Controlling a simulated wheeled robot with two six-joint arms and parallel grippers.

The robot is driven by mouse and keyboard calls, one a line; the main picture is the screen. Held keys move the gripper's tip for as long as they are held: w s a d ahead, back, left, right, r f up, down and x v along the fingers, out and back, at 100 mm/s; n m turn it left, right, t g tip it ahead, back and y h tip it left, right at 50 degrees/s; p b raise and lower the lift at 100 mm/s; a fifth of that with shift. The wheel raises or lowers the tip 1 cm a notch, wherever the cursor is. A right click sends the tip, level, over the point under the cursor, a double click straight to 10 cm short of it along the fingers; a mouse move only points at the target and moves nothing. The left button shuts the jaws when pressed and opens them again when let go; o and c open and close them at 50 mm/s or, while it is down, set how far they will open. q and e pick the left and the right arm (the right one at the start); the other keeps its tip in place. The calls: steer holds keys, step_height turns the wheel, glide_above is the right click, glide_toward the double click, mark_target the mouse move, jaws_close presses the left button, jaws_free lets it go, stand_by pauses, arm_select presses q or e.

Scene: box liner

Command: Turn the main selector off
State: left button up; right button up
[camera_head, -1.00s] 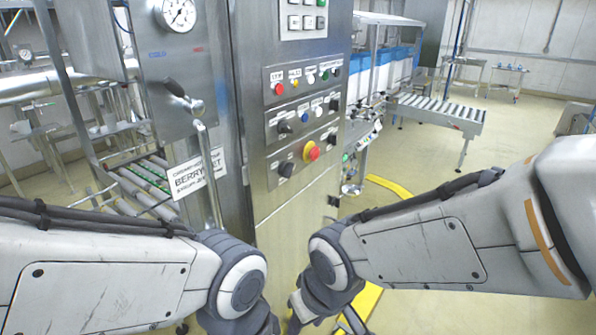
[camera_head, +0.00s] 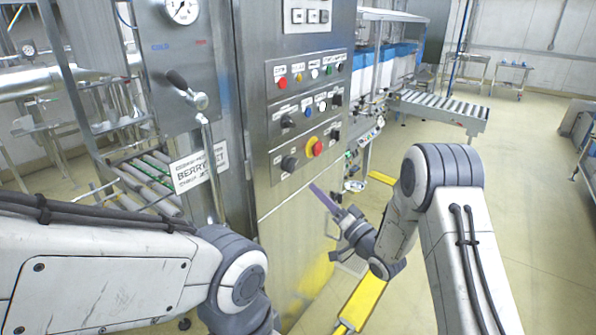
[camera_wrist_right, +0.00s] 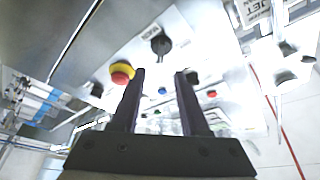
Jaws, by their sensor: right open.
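The control panel has several black selector knobs; their small labels are too blurred to read surely. A lower-left black knob (camera_head: 289,163) sits beside the red emergency button on its yellow base (camera_head: 317,147). My right gripper (camera_head: 325,203) is below and in front of these, apart from the panel. In the right wrist view my right gripper (camera_wrist_right: 160,74) is open and empty, its two dark fingers pointing at the panel. A black knob (camera_wrist_right: 160,44) shows just beyond the gap, with the red button (camera_wrist_right: 122,70) to its left. My left gripper is out of frame.
Rows of coloured buttons and lamps (camera_head: 313,72) lie above the knobs. A lever handle (camera_head: 187,91) juts out left of the panel. A yellow floor beam (camera_head: 362,300) runs below my right arm.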

mark_target(295, 167)
steer(key=p+x, duration=0.3)
steer(key=x, duration=0.6)
steer(key=shift+r, duration=0.2)
steer(key=shift+w+a, duration=0.35)
steer(key=shift+w, duration=0.2)
jaws_close()
